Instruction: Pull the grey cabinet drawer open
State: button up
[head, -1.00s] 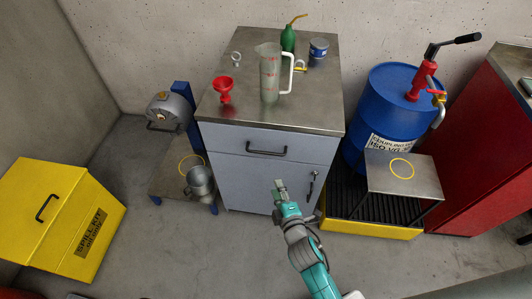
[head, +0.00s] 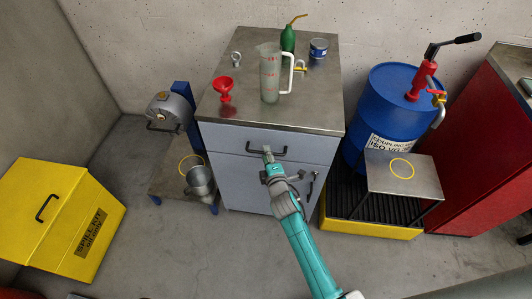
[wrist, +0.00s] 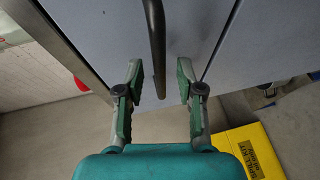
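The grey cabinet (head: 240,185) stands against the back wall, its drawer (head: 225,136) closed flush under the metal top. The dark bar handle (head: 283,151) is on the drawer front, and it also shows in the wrist view (wrist: 156,40). My gripper (head: 267,154) is at the middle of the handle in the head view. In the wrist view my gripper (wrist: 159,80) is open, with the handle bar between its two fingers and a visible gap on each side. The fingertips partly hide the handle in the head view.
A red funnel (head: 223,86), a clear jug (head: 270,75) and a green oil can (head: 288,40) stand on the cabinet top. A blue drum (head: 385,110) is at the right, a yellow spill kit box (head: 50,215) at the left. Floor before the cabinet is clear.

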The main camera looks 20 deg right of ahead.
jog(key=shift+x, duration=0.8)
grip_shut()
jog(key=shift+s, duration=0.15)
